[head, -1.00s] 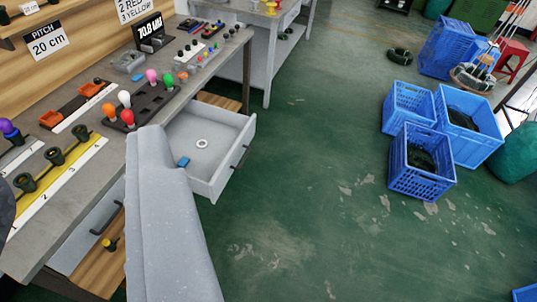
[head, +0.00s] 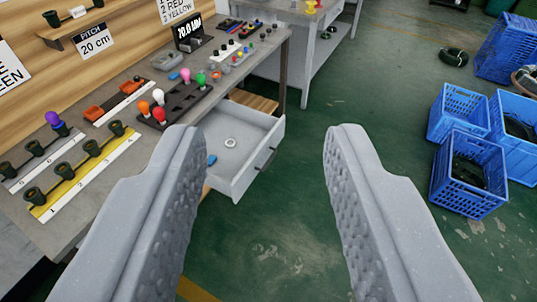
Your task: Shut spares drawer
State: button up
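The spares drawer (head: 262,172) is a light grey drawer pulled out from under the workbench. It has a dark handle (head: 265,159) on its front. A white ring (head: 230,142) and a small blue piece (head: 212,160) lie inside it. My gripper (head: 258,140) is open and empty, with its two grey fingers wide apart. In the picture the drawer shows between the fingers, beyond the left finger's tip. The left finger hides the drawer's near left part. I see no contact between finger and drawer.
The workbench (head: 62,232) on the left carries coloured bulbs (head: 158,97), black sockets (head: 93,148) and a display (head: 188,32). Blue crates (head: 470,172) stand on the floor at the right. The green floor right of the drawer is clear.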

aim_at(256, 133)
jog(key=z, duration=0.05)
jog(key=i, duration=1)
jog(key=u, duration=0.1)
